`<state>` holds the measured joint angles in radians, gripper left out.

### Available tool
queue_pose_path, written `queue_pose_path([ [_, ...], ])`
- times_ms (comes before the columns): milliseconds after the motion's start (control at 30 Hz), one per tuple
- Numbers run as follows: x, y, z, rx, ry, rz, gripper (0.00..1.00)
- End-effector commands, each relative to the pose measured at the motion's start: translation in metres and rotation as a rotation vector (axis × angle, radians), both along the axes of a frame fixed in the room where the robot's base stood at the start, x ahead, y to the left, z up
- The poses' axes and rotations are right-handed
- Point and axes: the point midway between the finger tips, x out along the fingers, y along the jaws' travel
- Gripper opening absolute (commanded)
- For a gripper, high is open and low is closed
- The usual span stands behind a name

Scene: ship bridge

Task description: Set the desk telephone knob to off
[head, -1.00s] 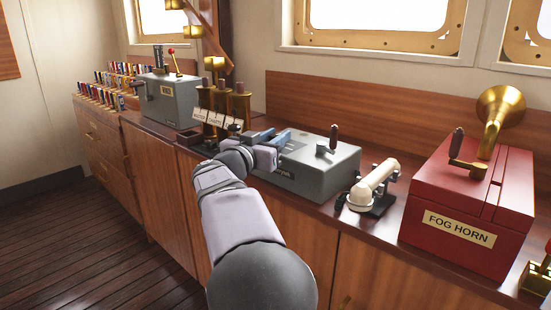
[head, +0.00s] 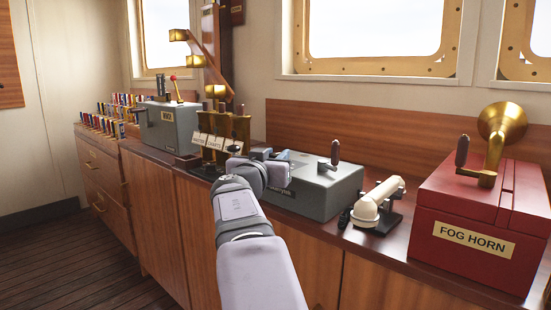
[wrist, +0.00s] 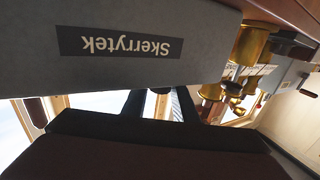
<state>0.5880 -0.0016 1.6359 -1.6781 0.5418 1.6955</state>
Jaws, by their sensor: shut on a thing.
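A grey box (head: 325,185) with a crank handle on top stands at the middle of the counter. Its front label reads Skerrytek, upside down in the wrist view (wrist: 160,20). A cream handset (head: 378,200) rests on a dark cradle to its right. I cannot tell which of these is the desk telephone. My gripper (head: 275,154) is at the left end of the grey box, near its top. In the wrist view its dark fingers (wrist: 160,103) reach past the box's labelled face. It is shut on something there. The held part and any knob setting are hidden.
A red FOG HORN box (head: 475,225) stands to the right. Brass posts with labels (head: 225,140) stand close left of my gripper. Farther left are another grey lever box (head: 170,127) and racks of coloured items (head: 105,118). Bare counter is narrow.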

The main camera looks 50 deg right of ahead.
Motion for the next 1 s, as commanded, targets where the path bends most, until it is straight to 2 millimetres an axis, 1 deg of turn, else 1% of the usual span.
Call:
queue_pose_path([
  [133, 0.001, 0.0, -0.001, 0.002, 0.0, 0.002, 0.04],
  [167, 0.001, 0.0, -0.001, 0.002, 0.0, 0.002, 0.31],
  [200, 0.001, 0.0, -0.001, 0.002, 0.0, 0.002, 0.4],
  [233, 0.001, 0.0, -0.001, 0.002, 0.0, 0.002, 0.45],
  [500, 0.0, 0.0, 0.0, 0.001, 0.0, 0.0, 0.45],
  [633, -0.002, 0.005, 0.0, 0.0, -0.001, 0.001, 0.45],
  [767, -0.006, 0.016, 0.0, -0.001, -0.002, 0.003, 0.45],
  [1000, -0.021, 0.046, -0.001, 0.0, -0.001, 0.004, 0.45],
])
